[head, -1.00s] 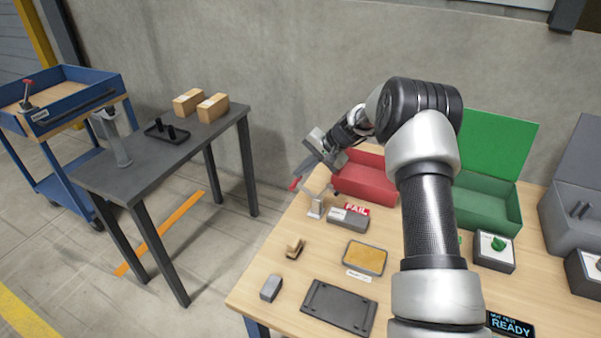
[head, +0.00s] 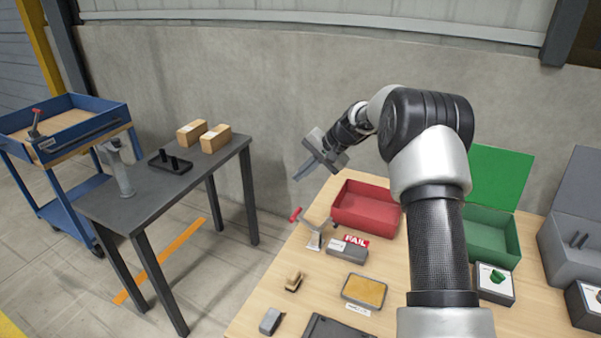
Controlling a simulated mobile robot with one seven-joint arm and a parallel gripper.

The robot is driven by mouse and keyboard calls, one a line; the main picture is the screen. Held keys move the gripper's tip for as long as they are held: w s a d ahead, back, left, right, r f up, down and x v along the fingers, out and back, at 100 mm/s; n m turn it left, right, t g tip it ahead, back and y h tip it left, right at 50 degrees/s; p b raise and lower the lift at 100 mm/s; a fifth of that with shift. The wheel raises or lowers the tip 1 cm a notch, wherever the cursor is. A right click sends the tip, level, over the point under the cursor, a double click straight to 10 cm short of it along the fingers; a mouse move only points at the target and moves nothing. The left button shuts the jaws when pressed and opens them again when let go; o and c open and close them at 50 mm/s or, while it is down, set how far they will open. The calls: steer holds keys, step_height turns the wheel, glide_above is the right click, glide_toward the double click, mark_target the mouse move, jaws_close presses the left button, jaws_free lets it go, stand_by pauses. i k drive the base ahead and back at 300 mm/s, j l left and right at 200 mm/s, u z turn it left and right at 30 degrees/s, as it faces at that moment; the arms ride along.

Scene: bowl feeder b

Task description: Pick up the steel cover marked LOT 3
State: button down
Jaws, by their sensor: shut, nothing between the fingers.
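My gripper (head: 299,176) hangs in the air above the back left of the wooden bench, its narrow grey fingers pointing down and left. It is shut and holds nothing. I cannot make out a LOT 3 marking anywhere, so I cannot tell which thing is the steel cover. A small grey metal-looking block (head: 271,321) lies at the bench's front left.
A red-handled clamp (head: 313,240) stands on the bench below my gripper. Near it are a red bin (head: 366,215), a tan-topped tray (head: 364,291) and a green bin (head: 489,240). A dark table (head: 105,200) and a blue cart (head: 75,140) stand at the left.

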mark_target(344, 250)
steer(key=k, duration=1)
